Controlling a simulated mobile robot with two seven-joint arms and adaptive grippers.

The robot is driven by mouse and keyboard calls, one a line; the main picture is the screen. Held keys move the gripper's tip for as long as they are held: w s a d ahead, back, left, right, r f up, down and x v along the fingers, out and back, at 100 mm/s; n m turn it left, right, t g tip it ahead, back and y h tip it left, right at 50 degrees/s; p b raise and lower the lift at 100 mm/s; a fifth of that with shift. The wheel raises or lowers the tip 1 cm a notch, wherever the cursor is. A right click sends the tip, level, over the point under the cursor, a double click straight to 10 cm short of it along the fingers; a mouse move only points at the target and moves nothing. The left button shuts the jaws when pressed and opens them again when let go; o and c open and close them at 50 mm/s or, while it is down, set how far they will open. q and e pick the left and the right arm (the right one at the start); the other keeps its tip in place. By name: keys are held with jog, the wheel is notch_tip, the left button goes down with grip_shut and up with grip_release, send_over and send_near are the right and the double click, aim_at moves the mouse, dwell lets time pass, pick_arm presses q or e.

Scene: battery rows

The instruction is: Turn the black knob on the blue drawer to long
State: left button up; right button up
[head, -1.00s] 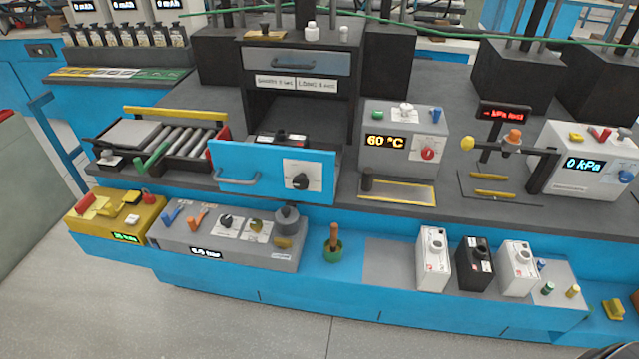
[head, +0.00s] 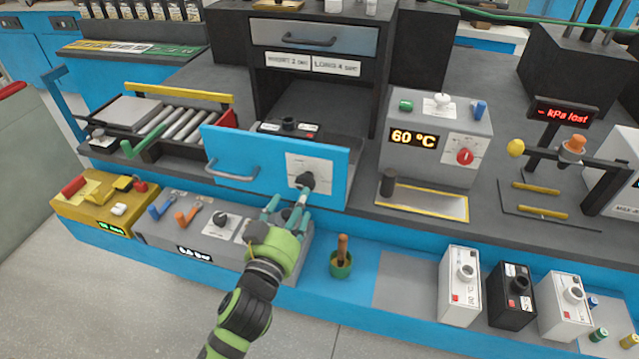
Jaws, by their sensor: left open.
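The blue drawer (head: 265,163) stands out from the dark cabinet at the middle of the head view, with a grey bar handle (head: 232,172) on its left part. On its right part is a white label plate (head: 322,167) with the black knob (head: 305,181). The plate's lettering is too small to read. My left gripper (head: 286,203) is open, with its teal fingers just below and in front of the knob. My right gripper is not in view.
A grey box with a 60 °C display (head: 428,137) stands to the right of the drawer. A roller tray (head: 180,128) stands to the left. Below are a grey panel with levers and knobs (head: 190,235) and a green cup with a wooden handle (head: 341,262).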

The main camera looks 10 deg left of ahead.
aim_at(304, 184)
pick_arm(q)
jog(key=w+p, duration=0.1)
jog(key=w, duration=0.5)
jog(key=shift+w, duration=0.1)
jog(key=c, duration=1.1)
